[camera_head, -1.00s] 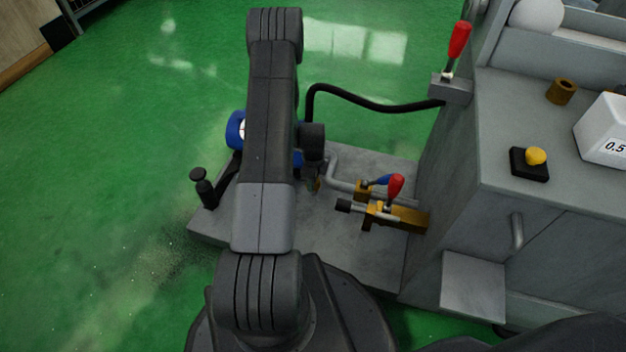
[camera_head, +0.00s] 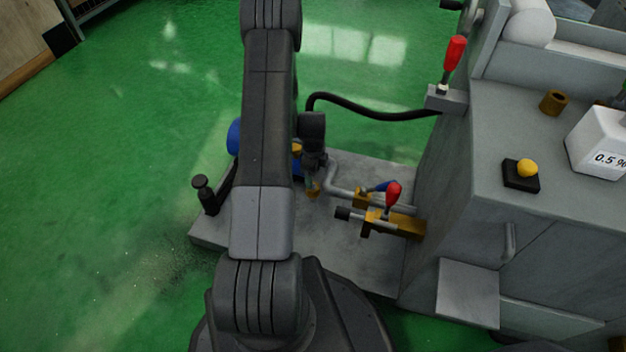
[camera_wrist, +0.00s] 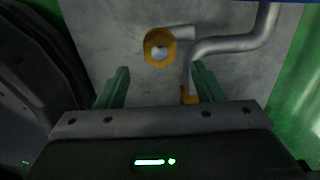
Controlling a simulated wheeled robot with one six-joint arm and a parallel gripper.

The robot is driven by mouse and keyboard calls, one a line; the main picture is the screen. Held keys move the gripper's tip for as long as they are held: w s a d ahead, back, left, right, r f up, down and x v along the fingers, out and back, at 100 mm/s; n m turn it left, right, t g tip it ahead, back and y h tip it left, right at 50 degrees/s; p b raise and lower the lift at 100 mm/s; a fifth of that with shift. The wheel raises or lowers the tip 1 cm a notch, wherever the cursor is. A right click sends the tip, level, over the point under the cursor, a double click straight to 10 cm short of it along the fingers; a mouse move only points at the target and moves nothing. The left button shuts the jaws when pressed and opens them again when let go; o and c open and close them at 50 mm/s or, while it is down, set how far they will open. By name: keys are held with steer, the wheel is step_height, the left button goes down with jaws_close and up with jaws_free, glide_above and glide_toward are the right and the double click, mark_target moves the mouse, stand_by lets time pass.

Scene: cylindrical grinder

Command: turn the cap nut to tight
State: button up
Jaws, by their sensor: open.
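A brass hexagonal fitting with a round grey middle, apparently the cap nut (camera_wrist: 148,54), shows in the wrist view above the grey base plate, beside a bent grey pipe. My gripper (camera_wrist: 162,86) is open and empty. Its two green fingers stand wide apart, and the fitting appears between and beyond their tips, with no contact visible. A smaller brass piece (camera_wrist: 190,97) shows close to the right finger. In the head view my arm hides much of this area, and I cannot tell there which brass part is the cap nut.
A bent pipe (camera_wrist: 235,43) runs close to the right finger. Red- and blue-handled brass valves (camera_head: 393,195) stand right of my arm, before the grey machine cabinet (camera_head: 460,190). A black hose (camera_head: 375,107) arches behind. A black post (camera_head: 204,192) stands left. Green floor is open at left.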

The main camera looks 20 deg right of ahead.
mark_target(313, 190)
step_height(313, 190, up, 6)
steer(key=p, duration=0.1)
stand_by(0.4)
step_height(313, 190, down, 14)
steer(key=b, duration=0.4)
steer(key=shift+r, duration=0.15)
